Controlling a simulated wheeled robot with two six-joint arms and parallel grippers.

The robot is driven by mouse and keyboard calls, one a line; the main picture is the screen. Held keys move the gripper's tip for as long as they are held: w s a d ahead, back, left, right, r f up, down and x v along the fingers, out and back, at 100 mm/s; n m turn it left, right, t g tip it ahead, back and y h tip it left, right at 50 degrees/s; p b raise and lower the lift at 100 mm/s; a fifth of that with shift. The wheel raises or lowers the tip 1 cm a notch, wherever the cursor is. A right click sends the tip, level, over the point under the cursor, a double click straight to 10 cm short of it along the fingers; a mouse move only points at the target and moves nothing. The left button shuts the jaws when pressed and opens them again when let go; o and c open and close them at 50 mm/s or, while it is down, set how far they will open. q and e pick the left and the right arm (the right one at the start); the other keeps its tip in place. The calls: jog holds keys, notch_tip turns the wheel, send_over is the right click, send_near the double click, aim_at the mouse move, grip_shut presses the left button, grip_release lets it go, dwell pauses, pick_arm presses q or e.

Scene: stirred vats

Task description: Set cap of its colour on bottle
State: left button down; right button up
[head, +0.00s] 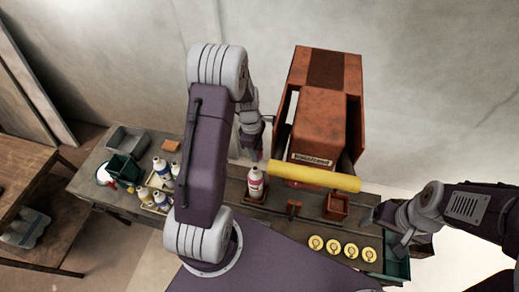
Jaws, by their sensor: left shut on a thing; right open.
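A white bottle (256,184) with a pink-red label stands upright on the bench, left of the yellow bar. Its top looks dark red. My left gripper (254,152) points down just above the bottle top. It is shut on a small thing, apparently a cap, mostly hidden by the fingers. I cannot tell whether that thing touches the bottle. My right gripper (382,222) is open and empty at the right, near a small rust-red box (337,207). More bottles (162,168) stand in a holder at the left, partly behind my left arm.
A rusty orange machine (320,120) stands at the back, with a yellow bar (315,176) across its front. Several round yellow discs (333,246) lie along the bench's front. A dark green bin (122,169) and grey tray (128,138) are left; a teal bin (397,267) is right.

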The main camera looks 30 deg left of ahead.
aim_at(256, 168)
pick_arm(q)
jog(key=f+b, duration=0.2)
jog(key=s+f+b, duration=0.1)
jog(key=f+b, duration=0.1)
jog(key=shift+s+f, duration=0.15)
jog(key=shift+f, duration=0.05)
jog(key=shift+f+b, duration=0.1)
jog(key=shift+b, duration=0.25)
jog(key=shift+s+r, duration=0.35)
jog(key=shift+s, duration=0.35)
jog(key=shift+w+f, duration=0.15)
jog(key=shift+w, duration=0.25)
jog(key=shift+p, duration=0.3)
pick_arm(e)
jog(key=s+f, duration=0.1)
jog(key=f, duration=0.1)
jog(key=s+f, duration=0.1)
jog(key=shift+s+f, duration=0.1)
jog(key=shift+f, duration=0.25)
pick_arm(q)
jog(key=shift+s, duration=0.2)
pick_arm(e)
jog(key=shift+s, duration=0.25)
pick_arm(q)
jog(key=shift+w, duration=0.15)
pick_arm(e)
jog(key=shift+w+a, duration=0.1)
jog(key=shift+w, duration=0.1)
